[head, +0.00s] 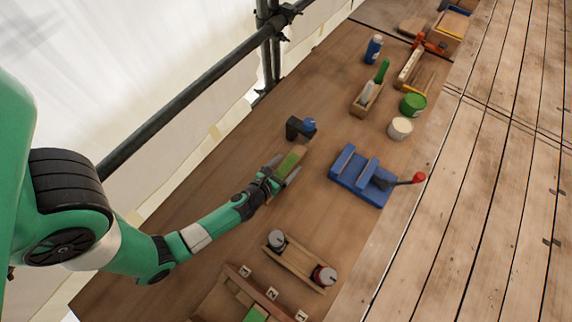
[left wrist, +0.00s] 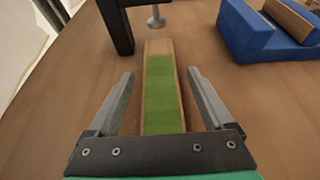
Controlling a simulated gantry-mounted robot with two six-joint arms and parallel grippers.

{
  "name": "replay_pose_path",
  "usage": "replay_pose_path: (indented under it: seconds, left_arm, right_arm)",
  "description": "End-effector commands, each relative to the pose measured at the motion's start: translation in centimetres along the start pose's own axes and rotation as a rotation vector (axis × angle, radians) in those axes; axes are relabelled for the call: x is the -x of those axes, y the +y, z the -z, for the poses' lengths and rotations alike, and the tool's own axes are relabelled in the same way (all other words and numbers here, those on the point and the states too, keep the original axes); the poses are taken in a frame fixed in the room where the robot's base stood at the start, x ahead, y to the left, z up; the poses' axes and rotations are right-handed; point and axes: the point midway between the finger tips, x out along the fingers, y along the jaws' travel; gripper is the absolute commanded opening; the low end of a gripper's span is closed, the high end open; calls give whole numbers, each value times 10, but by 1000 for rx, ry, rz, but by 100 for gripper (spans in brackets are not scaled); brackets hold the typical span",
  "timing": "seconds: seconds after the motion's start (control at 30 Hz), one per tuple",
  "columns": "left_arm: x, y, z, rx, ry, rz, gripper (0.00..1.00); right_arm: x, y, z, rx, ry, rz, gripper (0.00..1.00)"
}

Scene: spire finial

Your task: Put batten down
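The batten (head: 288,164) is a wooden strip with a green middle section on its upper face. It appears to lie on the wooden bench. In the left wrist view the batten (left wrist: 162,95) runs straight away from the gripper, its bare wood end farthest off. My left gripper (head: 286,170) is open, with one finger on each side of the batten. In the left wrist view a gap shows between the batten and each finger of the gripper (left wrist: 161,74). The batten's near end is hidden behind the gripper body. My right gripper is not in view.
A blue clamp block (head: 352,172) with a red-knobbed lever is to the right. A wooden holder (head: 298,264) with two round pieces and a numbered rack (head: 232,305) are nearer. Scaffold poles (head: 190,95) run along the left.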

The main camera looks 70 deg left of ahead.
Motion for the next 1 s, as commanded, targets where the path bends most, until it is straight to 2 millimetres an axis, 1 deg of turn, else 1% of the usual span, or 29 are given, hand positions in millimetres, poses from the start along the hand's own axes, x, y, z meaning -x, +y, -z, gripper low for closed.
replay_pose_path:
  seconds: [0.17, 0.23, 0.27, 0.37, 0.47, 0.6, 0.67, 0.8, 0.9, 1.0]
  left_arm:
    - [0, 0, -1, 0, 0, 0, 85]
    - [2, 0, -5, 0, -1, 0, 85]
    - [5, 0, -3, -1, 1, 1, 85]
    - [21, -1, -2, -3, 2, 2, 85]
    - [45, -1, -1, -4, 3, 5, 85]
    - [83, -2, 0, -7, 4, 9, 85]
    - [97, -1, -2, -5, 0, 8, 85]
    - [113, -2, -1, -5, 3, 5, 85]
    - [119, -1, -2, -3, 0, 3, 85]
    - [122, 0, -3, 0, -1, 0, 85]
  right_arm:
    - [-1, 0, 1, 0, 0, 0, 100]
    - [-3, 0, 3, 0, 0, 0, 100]
    - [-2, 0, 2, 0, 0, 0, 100]
    - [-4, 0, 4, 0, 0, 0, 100]
    - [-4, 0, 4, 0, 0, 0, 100]
    - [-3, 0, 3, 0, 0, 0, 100]
    - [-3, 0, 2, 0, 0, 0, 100]
    - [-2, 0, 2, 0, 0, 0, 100]
    - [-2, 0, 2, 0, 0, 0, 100]
    - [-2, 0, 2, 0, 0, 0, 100]
